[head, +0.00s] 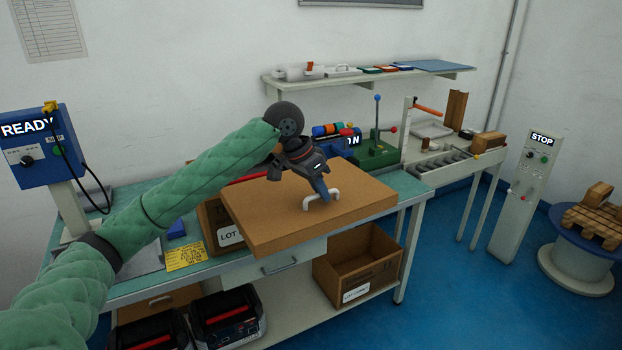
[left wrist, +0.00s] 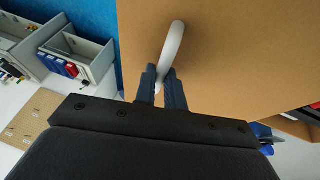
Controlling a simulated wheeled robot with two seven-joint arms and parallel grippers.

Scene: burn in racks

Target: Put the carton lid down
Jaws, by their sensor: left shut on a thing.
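The carton lid (head: 290,222) is a flat brown cardboard slab with a white loop handle (head: 318,198) on top. My left gripper (head: 322,192) is shut on the lid's white handle. In the left wrist view, the fingers (left wrist: 163,88) close around the handle (left wrist: 172,45), with the brown lid (left wrist: 235,60) beyond. The lid is held above the bench, over or just in front of a carton (head: 215,230) labelled LOT. Most of that carton is hidden behind the lid, and I cannot tell whether they touch. My right gripper does not show.
The green-topped bench (head: 408,186) holds a yellow note (head: 186,256) at left and a green lever press (head: 378,150) at back right. An open brown box (head: 352,270) sits on the lower shelf. A READY panel (head: 38,145) stands left and a STOP post (head: 528,190) right.

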